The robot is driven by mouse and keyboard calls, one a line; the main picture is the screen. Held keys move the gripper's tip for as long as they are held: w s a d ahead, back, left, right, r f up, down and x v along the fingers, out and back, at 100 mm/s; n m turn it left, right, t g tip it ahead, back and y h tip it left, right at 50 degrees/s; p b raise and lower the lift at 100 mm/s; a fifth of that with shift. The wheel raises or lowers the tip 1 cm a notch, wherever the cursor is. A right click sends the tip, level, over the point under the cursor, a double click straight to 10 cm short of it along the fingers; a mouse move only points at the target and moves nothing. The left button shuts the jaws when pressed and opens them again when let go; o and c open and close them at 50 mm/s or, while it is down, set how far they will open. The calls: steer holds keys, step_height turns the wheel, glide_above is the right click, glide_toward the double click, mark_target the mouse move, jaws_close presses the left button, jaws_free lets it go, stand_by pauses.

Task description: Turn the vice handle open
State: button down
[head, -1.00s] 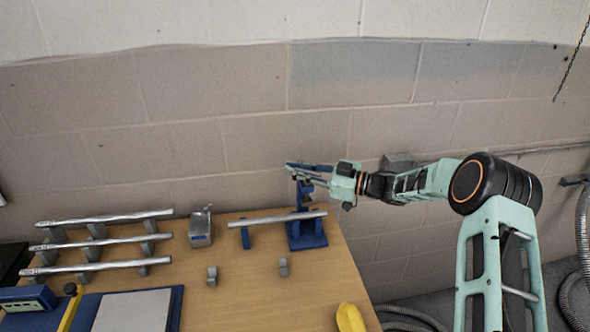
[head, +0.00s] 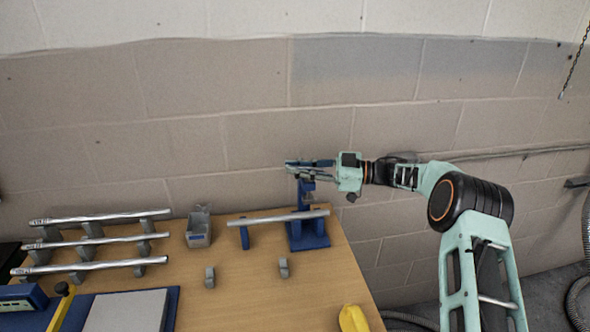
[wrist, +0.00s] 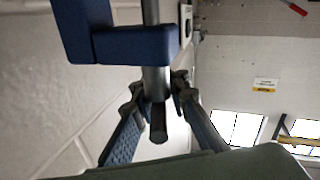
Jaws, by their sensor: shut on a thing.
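The blue vice (head: 308,236) stands at the right back of the wooden bench, with a long silver bar (head: 265,218) lying across it. My gripper (head: 296,169) is at the top of the vice. In the wrist view the blue vice frame (wrist: 135,45) is at the upper left, with a grey metal shaft (wrist: 151,12) running through it. My gripper's fingers (wrist: 157,88) close around the lower end of the shaft, by the dark-tipped vice handle (wrist: 158,124). The exact contact is partly hidden by the fingers.
Several silver bars (head: 96,241) rest on grey supports at the left of the bench. A small grey box (head: 199,231) and a yellow object (head: 353,318) also stand on it. The block wall (head: 200,145) is close behind the vice.

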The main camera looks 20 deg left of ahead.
steer(key=c, duration=2)
jaws_free()
steer(key=shift+w, duration=0.1)
steer(key=shift+d, duration=0.1)
steer(key=d, duration=0.4)
steer(key=w+d, duration=0.1)
steer(key=d, duration=0.7)
steer(key=shift+w, duration=0.35)
steer(key=shift+a+r, duration=0.1)
steer(key=shift+r, duration=0.05)
